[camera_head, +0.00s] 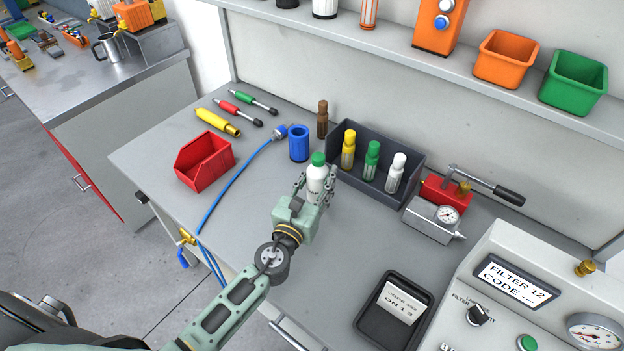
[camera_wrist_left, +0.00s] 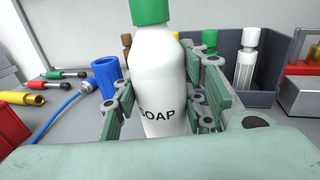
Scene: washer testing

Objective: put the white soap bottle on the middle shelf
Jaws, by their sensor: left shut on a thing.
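The white soap bottle (camera_head: 317,180) has a green cap and stands upright between the fingers of my left gripper (camera_head: 315,190). In the left wrist view the bottle (camera_wrist_left: 160,85) shows the word SOAP, and my left gripper (camera_wrist_left: 160,110) is shut on it, one finger at each side. I cannot tell whether its base touches the bench. A long shelf (camera_head: 395,37) runs along the wall behind the bench; I cannot tell whether it is the middle one. My right gripper is not in view.
A dark bin (camera_head: 410,153) with yellow, green and white bottles stands just behind the soap bottle. A blue cup (camera_head: 299,144), a brown bottle (camera_head: 322,120) and a red bin (camera_head: 204,161) are nearby. Orange (camera_head: 503,60) and green (camera_head: 573,83) bins occupy the shelf's right part.

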